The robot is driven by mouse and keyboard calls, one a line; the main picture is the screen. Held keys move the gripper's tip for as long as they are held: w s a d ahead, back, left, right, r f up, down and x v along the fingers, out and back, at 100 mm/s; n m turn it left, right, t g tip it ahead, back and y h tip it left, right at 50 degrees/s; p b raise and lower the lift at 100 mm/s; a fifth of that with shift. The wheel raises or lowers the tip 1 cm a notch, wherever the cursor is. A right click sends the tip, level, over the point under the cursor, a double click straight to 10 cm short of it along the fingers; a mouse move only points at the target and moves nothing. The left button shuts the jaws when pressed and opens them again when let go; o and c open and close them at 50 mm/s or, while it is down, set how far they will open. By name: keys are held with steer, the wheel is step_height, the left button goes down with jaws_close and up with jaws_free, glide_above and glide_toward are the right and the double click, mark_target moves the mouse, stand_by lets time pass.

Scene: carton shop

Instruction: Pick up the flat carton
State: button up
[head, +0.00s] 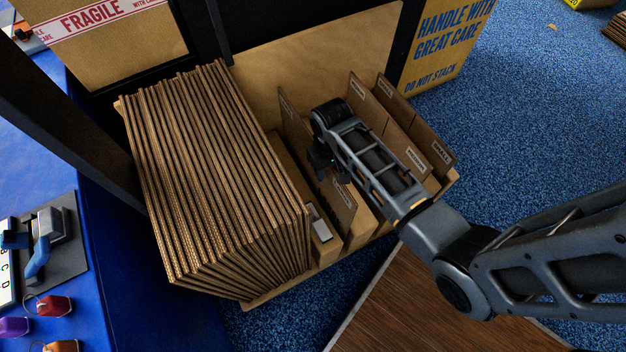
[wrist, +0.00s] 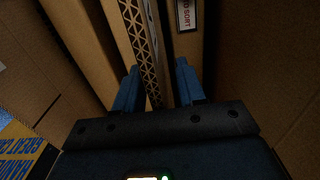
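In the wrist view a flat carton (wrist: 141,45) shows its corrugated edge upright between the two blue fingers of my gripper (wrist: 156,86). The fingers stand apart, with a clear gap on the right side of the carton; the left finger is close to it, and I cannot tell if they touch. In the head view my gripper (head: 322,158) points down into the rack, right of a thick stack of flat cartons (head: 215,170). My arm hides much of the slot beneath, so the carton between the fingers is hard to make out there.
A labelled panel (wrist: 188,45) reading "TO SORT" stands right of the carton in the wrist view. Labelled upright dividers (head: 428,128) stand at the rack's right. A black post (head: 70,120) rises at the left. Blue carpet (head: 540,120) is open at right.

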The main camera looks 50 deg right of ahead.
jaws_close()
stand_by(0.3)
stand_by(1.1)
